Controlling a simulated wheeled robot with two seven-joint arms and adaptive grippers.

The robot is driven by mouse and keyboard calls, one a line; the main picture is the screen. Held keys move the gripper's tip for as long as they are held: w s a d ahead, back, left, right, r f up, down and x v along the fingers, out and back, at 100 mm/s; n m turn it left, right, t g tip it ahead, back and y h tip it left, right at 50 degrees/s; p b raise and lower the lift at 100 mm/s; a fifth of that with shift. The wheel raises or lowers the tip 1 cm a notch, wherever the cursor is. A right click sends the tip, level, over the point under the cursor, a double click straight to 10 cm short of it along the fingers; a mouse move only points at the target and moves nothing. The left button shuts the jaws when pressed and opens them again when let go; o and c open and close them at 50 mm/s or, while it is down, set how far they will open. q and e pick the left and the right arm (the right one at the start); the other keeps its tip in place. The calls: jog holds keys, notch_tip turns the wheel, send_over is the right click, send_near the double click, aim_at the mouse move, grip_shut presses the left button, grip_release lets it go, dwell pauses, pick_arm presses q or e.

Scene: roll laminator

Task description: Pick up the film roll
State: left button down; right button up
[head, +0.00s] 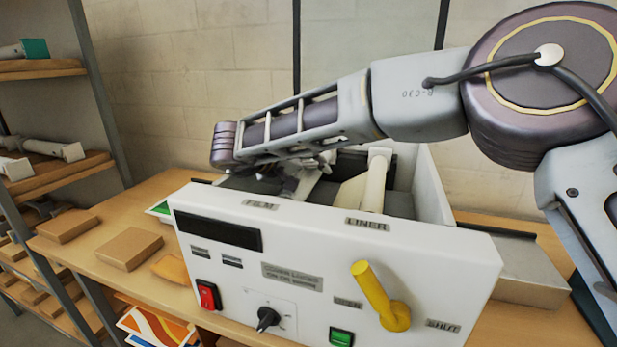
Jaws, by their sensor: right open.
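The white roll laminator (330,250) stands on a wooden bench, its front panel facing me. "FILM" and "LINER" labels are on its top front edge. My right arm reaches in from the right. My right gripper (290,183) is low over the laminator's open top, behind the "FILM" label, with its fingers partly hidden by the front panel's edge. It is open. A cream roll (374,188) lies behind the "LINER" label, to the right of the gripper. No film roll shows clearly behind the "FILM" label; the arm and gripper cover that area. My left gripper is out of view.
A yellow lever (378,297) sticks up from the front panel. A shelf rack at left holds white rolls (54,150) and a teal-ended roll (30,49). Brown boxes (129,248) lie on the bench left of the laminator. A brick wall stands behind.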

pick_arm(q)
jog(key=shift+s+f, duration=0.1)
pick_arm(e)
jog(key=shift+c, duration=1)
jog(key=c, duration=1.3)
jog(key=shift+r, duration=0.15)
jog(key=shift+c, duration=0.2)
